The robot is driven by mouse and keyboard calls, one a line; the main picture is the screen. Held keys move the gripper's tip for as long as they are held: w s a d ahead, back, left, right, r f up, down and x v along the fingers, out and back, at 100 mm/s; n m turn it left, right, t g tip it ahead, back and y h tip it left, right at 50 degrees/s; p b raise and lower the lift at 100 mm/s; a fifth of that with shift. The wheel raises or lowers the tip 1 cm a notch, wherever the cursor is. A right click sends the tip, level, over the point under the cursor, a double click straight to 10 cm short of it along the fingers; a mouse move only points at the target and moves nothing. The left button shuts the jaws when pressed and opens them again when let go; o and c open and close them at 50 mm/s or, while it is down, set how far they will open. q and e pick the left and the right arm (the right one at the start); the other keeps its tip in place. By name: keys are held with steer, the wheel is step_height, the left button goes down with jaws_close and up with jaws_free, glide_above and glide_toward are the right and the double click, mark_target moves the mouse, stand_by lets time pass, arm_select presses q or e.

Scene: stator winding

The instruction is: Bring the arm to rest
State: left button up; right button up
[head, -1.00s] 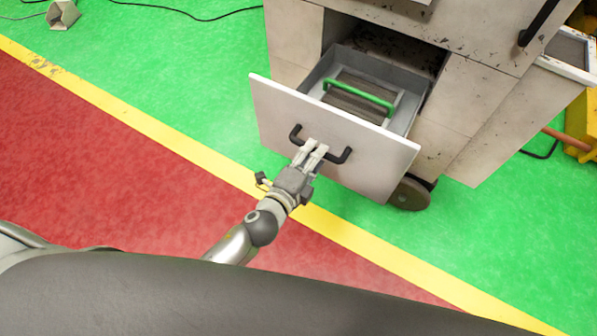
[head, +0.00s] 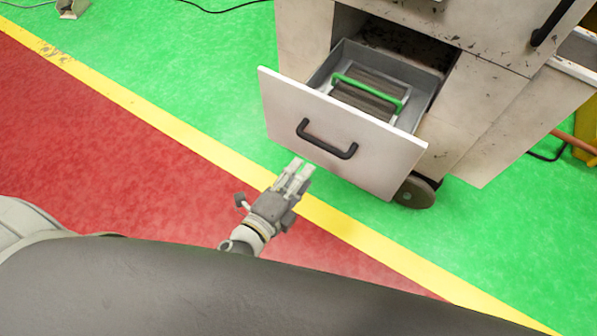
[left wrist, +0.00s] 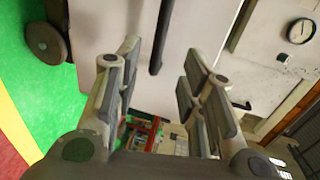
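My left gripper (head: 293,177) is in front of the open drawer (head: 300,108), below its black handle (head: 327,139) in the head view and apart from it. In the left wrist view its two fingers (left wrist: 157,75) stand apart with nothing between them, and the black handle (left wrist: 162,35) shows ahead of them. The drawer is pulled out of the cabinet (head: 497,60) and holds a dark part with a green handle (head: 367,91). My right gripper is not in view.
A caster wheel (head: 415,192) sits under the cabinet. Green floor with a yellow line (head: 195,145) and a red area (head: 90,150) lie clear to the left. A black cable (head: 215,9) lies on the floor at the back.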

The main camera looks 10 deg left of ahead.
arm_select(q)
steer(key=s+a+f+n+g+y, duration=0.1)
steer(key=s+a+f+n+g, duration=0.15)
steer(key=f, duration=0.65)
steer(key=s+a+f+n+g+y, duration=0.1)
steer(key=s+a+f+n+g, duration=0.15)
steer(key=f, duration=0.75)
steer(key=s+a+f+n+g+y, duration=0.1)
steer(key=s+a+f+n, duration=0.15)
steer(key=f, duration=0.65)
steer(key=s+a+f+n+g, duration=0.2)
steer(key=s+f+n, duration=0.2)
steer(key=s+f, duration=0.2)
steer(key=s+a+f+n+g+y, duration=0.1)
steer(key=s+a+f+n+g, duration=0.2)
steer(key=s, duration=0.6)
steer(key=s+a+f+n+g, duration=0.2)
steer(key=s+f+n, duration=0.2)
steer(key=s+f, duration=0.4)
steer(key=shift+s+a+f+n+g+y, duration=0.15)
steer(key=shift+f+n+g+y, duration=0.15)
steer(key=shift+n+g+y, duration=0.1)
